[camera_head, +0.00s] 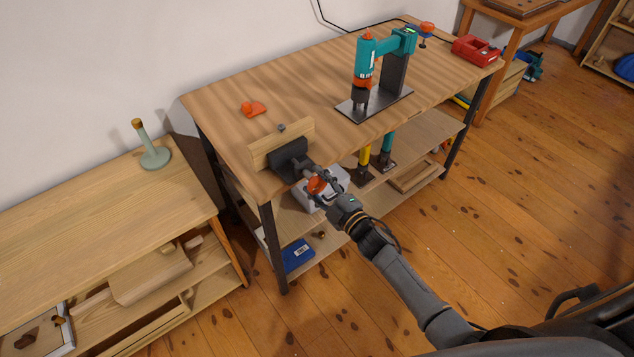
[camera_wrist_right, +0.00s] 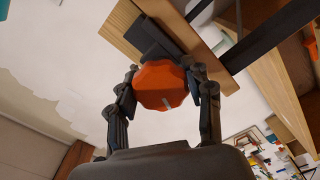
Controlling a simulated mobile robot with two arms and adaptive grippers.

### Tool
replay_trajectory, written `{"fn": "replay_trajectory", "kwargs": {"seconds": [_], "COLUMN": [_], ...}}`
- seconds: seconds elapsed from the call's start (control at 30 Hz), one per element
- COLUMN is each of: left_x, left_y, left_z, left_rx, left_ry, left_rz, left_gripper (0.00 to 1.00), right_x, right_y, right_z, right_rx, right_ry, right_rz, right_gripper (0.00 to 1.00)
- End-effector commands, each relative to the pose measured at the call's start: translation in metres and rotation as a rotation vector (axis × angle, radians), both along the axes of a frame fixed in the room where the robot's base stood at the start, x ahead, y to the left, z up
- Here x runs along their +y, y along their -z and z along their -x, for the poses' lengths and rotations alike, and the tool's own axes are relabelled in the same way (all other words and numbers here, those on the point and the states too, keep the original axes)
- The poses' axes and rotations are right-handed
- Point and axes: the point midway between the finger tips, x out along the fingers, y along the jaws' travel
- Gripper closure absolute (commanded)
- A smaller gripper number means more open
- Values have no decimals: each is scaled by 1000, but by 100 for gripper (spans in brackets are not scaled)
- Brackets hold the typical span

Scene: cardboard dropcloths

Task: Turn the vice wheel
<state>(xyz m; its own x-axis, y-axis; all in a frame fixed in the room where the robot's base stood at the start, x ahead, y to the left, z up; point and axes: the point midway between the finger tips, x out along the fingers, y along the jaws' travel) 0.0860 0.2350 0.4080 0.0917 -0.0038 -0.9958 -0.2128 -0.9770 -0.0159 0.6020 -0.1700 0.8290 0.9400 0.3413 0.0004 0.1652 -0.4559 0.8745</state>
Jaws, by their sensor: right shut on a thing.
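The vice (camera_head: 289,160) is dark grey with a wooden jaw board (camera_head: 281,143), fixed at the front left edge of the workbench. Its orange wheel (camera_head: 316,186) faces outward from the bench front. In the right wrist view the wheel (camera_wrist_right: 160,85) is a round, lobed orange knob. My right gripper (camera_head: 322,188) is at the wheel, with one finger on each side of it. In the right wrist view the right gripper (camera_wrist_right: 162,92) is shut on the wheel's rim. My left gripper is in neither view.
The workbench (camera_head: 310,78) carries a teal drill press (camera_head: 385,65), a small orange item (camera_head: 253,108) and a red box (camera_head: 475,50). Shelves below hold a blue box (camera_head: 297,256) and tools. A lower wooden cabinet (camera_head: 80,220) stands left. The floor (camera_head: 480,200) at right is clear.

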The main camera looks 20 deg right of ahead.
Motion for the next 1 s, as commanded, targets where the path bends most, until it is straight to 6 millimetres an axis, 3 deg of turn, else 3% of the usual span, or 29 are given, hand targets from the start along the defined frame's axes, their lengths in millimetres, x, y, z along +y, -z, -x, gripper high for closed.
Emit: {"fn": "replay_trajectory", "kwargs": {"seconds": [0.33,0.37,0.47,0.8,1.0], "left_x": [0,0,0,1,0], "left_y": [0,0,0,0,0], "left_z": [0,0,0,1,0], "left_rx": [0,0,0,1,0], "left_ry": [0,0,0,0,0], "left_rz": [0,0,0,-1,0], "left_gripper": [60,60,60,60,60], "right_x": [-1,-1,-1,-1,-9], "right_y": [1,1,1,1,2], "right_z": [0,0,0,2,25], "right_rx": [2,2,2,1,3], "right_ry": [1,1,1,0,-1], "right_rz": [1,1,1,1,1], "right_gripper": [81,43,25,25,25]}}
